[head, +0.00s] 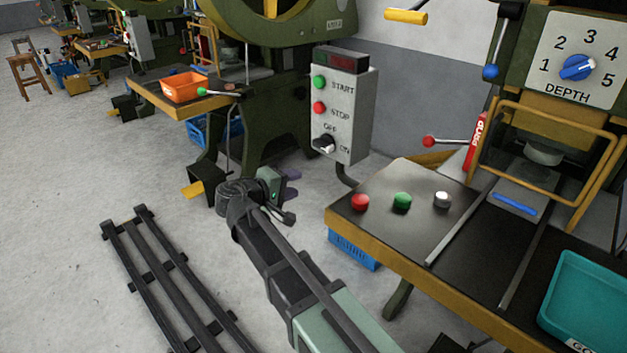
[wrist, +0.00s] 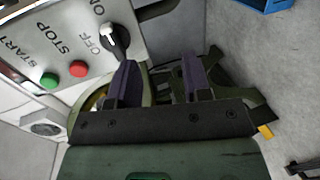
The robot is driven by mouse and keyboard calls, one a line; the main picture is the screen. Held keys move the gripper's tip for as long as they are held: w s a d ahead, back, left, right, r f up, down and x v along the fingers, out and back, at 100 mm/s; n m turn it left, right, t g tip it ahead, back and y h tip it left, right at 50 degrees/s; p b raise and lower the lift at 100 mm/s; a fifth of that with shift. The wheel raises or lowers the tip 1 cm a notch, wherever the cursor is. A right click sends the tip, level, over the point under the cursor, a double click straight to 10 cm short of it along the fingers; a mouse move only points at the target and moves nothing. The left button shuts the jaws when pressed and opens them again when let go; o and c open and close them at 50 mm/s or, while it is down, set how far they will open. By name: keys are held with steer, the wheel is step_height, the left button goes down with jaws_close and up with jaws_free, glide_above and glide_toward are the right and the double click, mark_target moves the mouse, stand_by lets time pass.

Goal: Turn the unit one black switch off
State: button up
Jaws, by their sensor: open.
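The black switch (head: 324,145) is a rotary knob with a white mark, low on a grey control box (head: 344,100), between the OFF and ON labels. It also shows in the wrist view (wrist: 117,40). In the head view its white mark seems to lie toward ON, but the exact setting is hard to tell. My gripper (head: 288,182) is below and left of the box in the head view, apart from it. In the wrist view its purple fingers (wrist: 157,77) are spread and empty, with the left finger just below the switch in the picture.
The box also carries a green START button (head: 319,82) and a red STOP button (head: 319,107). On the right, a bench (head: 400,225) holds red, green and white buttons beside a teal tray (head: 590,300). An orange bin (head: 184,88) stands at the back left.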

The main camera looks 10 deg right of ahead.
steer(key=t+h, duration=0.2)
glide_toward(319, 147)
steer(key=shift+n, duration=0.3)
steer(key=x, duration=1)
steer(key=shift+d+p, duration=0.1)
steer(key=shift+p, duration=0.25)
jaws_close()
